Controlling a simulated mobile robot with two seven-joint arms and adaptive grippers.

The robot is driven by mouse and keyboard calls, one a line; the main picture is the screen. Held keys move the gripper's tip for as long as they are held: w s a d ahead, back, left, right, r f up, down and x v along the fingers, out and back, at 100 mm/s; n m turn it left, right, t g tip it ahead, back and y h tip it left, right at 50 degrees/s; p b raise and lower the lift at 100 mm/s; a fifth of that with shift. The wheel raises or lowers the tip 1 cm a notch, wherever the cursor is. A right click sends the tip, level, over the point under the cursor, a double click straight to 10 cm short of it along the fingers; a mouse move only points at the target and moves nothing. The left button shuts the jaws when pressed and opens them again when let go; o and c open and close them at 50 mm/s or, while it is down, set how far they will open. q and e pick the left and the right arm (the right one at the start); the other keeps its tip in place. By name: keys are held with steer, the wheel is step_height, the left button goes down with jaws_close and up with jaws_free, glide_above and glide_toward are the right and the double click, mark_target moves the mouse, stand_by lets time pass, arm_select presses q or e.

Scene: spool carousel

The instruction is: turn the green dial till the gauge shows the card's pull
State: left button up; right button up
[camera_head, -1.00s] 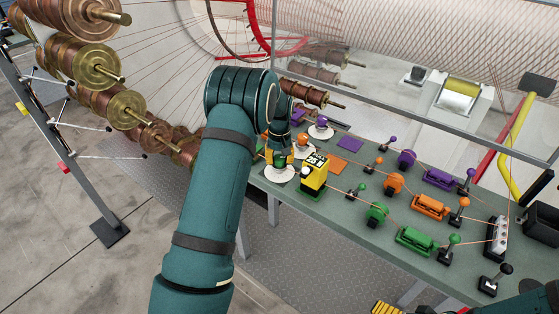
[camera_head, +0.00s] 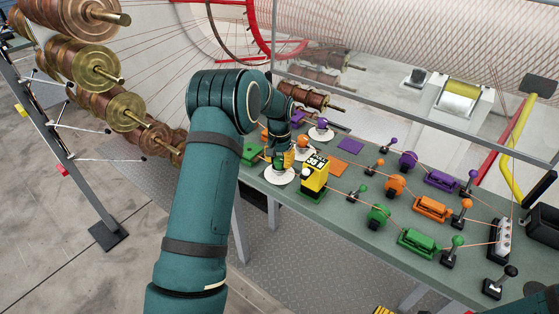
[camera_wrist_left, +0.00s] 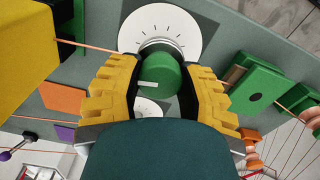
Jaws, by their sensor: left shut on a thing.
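The green dial (camera_wrist_left: 160,75) sits on a white scale disc (camera_wrist_left: 188,30) with black tick marks in the left wrist view. A short white line on the dial's top runs about level, toward the left of that view. The two yellow fingers of my left gripper (camera_wrist_left: 158,92) are closed on the dial's sides. In the head view my left gripper (camera_head: 281,160) hides most of the dial, above its white disc (camera_head: 279,176). A yellow box with a dark-lettered face (camera_head: 315,174), seemingly the gauge, stands just right; its reading is too small to be sure of. No card is clearly recognisable.
Orange and purple dials on discs (camera_head: 321,133) stand behind my gripper. A green block (camera_head: 253,151) is to the left. Green, orange and purple wheels, rollers and levers (camera_head: 418,243) line the bench to the right, with copper wires strung between them.

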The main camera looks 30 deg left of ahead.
mark_target(279, 159)
stand_by(0.3)
arm_select(q)
steer(key=o, duration=1.2)
step_height(279, 159, up, 12)
